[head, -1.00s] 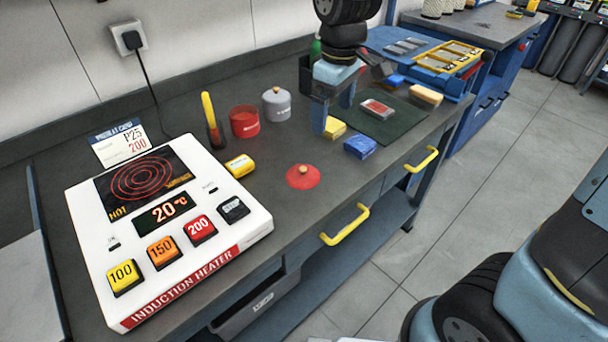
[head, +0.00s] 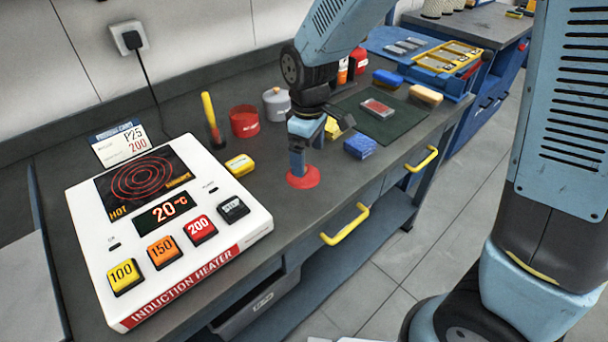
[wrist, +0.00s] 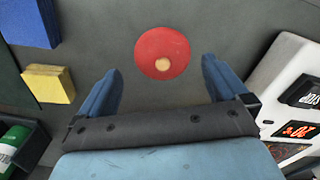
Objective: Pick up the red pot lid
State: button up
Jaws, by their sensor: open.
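The red pot lid (head: 303,177) lies flat on the dark bench top near its front edge, right of the white induction heater. In the wrist view the lid (wrist: 162,53) is a red disc with a pale tan knob, just beyond my fingertips and roughly centred between them. My gripper (head: 299,168) points down over the lid and hides part of it in the head view. In the wrist view my gripper (wrist: 160,82) is open, with its two blue fingers apart and nothing between them. I cannot tell the exact height above the lid.
The induction heater (head: 165,225) stands left. A yellow block (head: 240,166), a red pot (head: 244,121) and a grey lidded pot (head: 277,103) stand near my gripper. A blue block (head: 360,146) and green mat (head: 400,112) lie right. Yellow drawer handles (head: 345,225) stick out in front.

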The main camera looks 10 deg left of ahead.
jog(key=f, duration=0.2)
jog(key=a+f, duration=0.1)
jog(key=f, duration=0.1)
jog(key=shift+a+f, duration=0.1)
jog(key=shift+f, duration=0.5)
jog(key=shift+c, duration=0.3)
jog(key=c, duration=0.9)
jog(key=shift+c, duration=0.2)
